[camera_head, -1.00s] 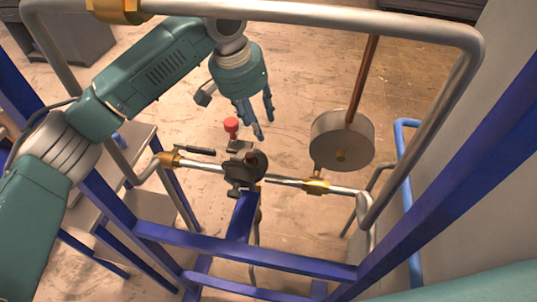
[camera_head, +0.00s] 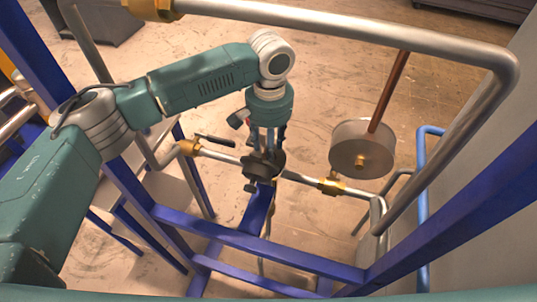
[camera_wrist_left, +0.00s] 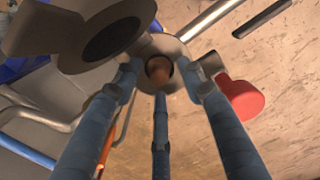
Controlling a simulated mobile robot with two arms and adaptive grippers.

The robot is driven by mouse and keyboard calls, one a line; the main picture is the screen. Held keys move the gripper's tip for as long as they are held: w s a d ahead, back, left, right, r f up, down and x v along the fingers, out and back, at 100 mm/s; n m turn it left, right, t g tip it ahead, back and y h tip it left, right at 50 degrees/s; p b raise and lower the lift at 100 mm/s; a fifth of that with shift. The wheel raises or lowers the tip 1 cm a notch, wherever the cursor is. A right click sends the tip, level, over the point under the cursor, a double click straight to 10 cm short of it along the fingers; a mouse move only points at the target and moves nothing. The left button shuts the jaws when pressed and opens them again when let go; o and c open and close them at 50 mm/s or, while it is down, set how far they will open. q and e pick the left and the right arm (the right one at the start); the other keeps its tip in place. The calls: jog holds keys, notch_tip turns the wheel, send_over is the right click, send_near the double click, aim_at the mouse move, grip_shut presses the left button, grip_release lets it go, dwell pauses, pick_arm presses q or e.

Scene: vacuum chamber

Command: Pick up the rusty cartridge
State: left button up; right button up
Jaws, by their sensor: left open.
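My left gripper (camera_head: 269,148) points down, just above the dark round fitting (camera_head: 250,170) on the pipe line. In the left wrist view its blue fingers (camera_wrist_left: 160,82) are open, spread around a small rusty-brown round end, which looks like the rusty cartridge (camera_wrist_left: 158,69). The cartridge sits in a grey metal holder (camera_wrist_left: 165,43). I cannot tell whether any finger touches it. In the head view the fingers and fitting hide the cartridge. My right gripper is not in view.
A red knob (camera_wrist_left: 243,97) is close beside the right finger in the wrist view. A dark round opening (camera_wrist_left: 112,38) lies to the left. Blue frame beams (camera_head: 260,252), a grey pipe loop (camera_head: 330,25) and a hanging metal cylinder (camera_head: 361,150) surround the arm.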

pick_arm(q)
jog(key=shift+f, duration=0.35)
grip_shut()
jog(key=shift+r, duration=0.1)
